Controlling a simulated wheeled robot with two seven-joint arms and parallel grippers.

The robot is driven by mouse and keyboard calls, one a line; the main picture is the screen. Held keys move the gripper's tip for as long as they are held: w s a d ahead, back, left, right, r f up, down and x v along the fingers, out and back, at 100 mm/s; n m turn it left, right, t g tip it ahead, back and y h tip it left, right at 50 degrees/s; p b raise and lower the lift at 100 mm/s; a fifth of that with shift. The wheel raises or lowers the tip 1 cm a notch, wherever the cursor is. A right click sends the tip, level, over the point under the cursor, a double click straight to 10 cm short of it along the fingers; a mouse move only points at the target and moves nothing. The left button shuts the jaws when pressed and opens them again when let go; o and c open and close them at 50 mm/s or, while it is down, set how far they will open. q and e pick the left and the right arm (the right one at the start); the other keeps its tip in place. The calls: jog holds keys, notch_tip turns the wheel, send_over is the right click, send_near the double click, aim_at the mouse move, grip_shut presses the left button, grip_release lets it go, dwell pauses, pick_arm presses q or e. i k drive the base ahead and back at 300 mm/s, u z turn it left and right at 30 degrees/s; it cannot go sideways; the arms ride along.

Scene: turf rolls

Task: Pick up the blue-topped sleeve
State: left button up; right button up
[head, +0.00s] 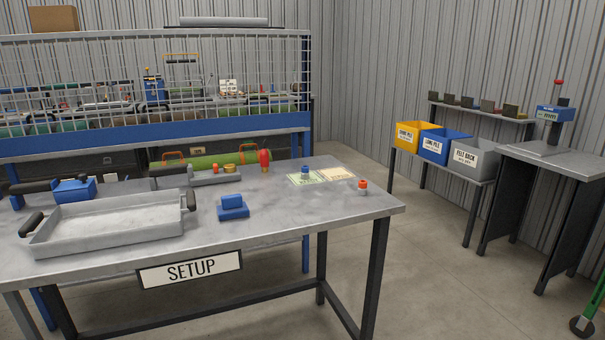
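A small blue-topped sleeve (305,172) with a pale lower body stands upright on a pale green labelled card (301,181), toward the back right of the metal setup table (300,225). A similar sleeve with an orange-red top (362,187) stands near the table's right end. Neither of my grippers is in the head view. Nothing covers the blue-topped sleeve.
A grey tray (60,242) with black handles fills the table's left front. A blue block (233,209) sits mid-table. A red-topped item (264,161) stands left of the sleeve. A cream card (337,174) lies right of it. The right front tabletop is clear.

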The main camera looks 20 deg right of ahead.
aim_at(305, 169)
jog(key=z, duration=2.1)
jog(key=i, duration=2.05)
jog(key=u, duration=2)
